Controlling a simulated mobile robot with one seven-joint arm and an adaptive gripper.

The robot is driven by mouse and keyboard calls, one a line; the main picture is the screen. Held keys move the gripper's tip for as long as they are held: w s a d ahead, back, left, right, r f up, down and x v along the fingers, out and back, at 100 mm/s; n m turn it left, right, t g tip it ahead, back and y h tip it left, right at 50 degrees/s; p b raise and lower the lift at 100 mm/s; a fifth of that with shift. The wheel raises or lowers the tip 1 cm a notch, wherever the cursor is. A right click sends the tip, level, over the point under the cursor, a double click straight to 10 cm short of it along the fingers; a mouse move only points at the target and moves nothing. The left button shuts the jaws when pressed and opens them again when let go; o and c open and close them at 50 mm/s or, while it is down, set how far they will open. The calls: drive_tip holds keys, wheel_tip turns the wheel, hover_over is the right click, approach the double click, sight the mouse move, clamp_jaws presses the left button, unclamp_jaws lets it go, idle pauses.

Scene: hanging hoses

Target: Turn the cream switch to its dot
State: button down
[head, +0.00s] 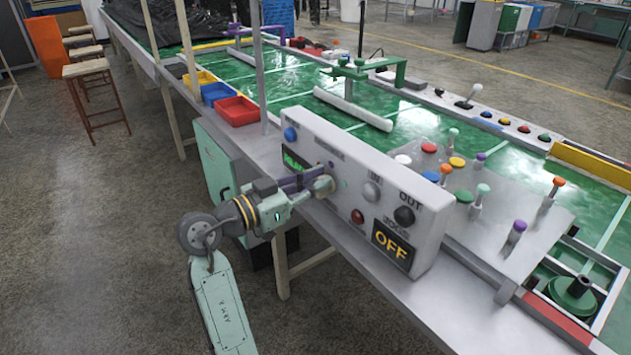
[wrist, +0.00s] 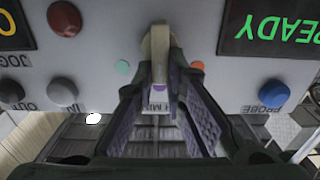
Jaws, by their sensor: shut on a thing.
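The cream switch (wrist: 159,48) is a pale bar-shaped handle on the front of a light grey control box (head: 345,160). My gripper (wrist: 160,80) is shut on the switch, with its purple-padded fingers on either side of the handle. In the head view my gripper (head: 308,182) reaches the box front from the left and partly hides the switch (head: 324,186). In the upside-down wrist view the handle stands nearly upright. A teal dot (wrist: 122,67) lies left of it and an orange dot (wrist: 198,65) right of it.
Near the switch are a grey button (wrist: 62,91), a black button (wrist: 8,88), a red button (wrist: 64,18) and a blue button (wrist: 273,93). Displays read READY (head: 294,161) and OFF (head: 391,244). A metal post (head: 261,65) rises behind my arm.

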drive_tip(key=shift+n, duration=0.3)
drive_tip(key=shift+w+a+r+n+p, duration=0.1)
drive_tip(key=shift+w+n+p, duration=0.05)
drive_tip(key=shift+n+p, duration=0.7)
drive_tip(key=n, duration=0.1)
drive_tip(key=n+p, duration=0.2)
drive_tip(key=n, duration=0.1)
drive_tip(key=shift+w+a, duration=0.2)
drive_tip(key=shift+w, duration=0.05)
drive_tip(key=n+p, duration=0.3)
drive_tip(key=shift+w+a+f, duration=0.15)
drive_tip(key=shift+w+f, duration=0.05)
drive_tip(key=shift+f, duration=0.05)
drive_tip(key=shift+w+f+n+p, duration=0.1)
drive_tip(key=shift+f+n+p, duration=0.15)
drive_tip(key=shift+n+p, duration=0.85)
drive_tip(key=shift+a+f+n, duration=0.1)
drive_tip(key=shift+n, duration=0.25)
drive_tip(key=c, duration=1.6)
unclamp_jaws()
drive_tip(key=shift+c, duration=0.2)
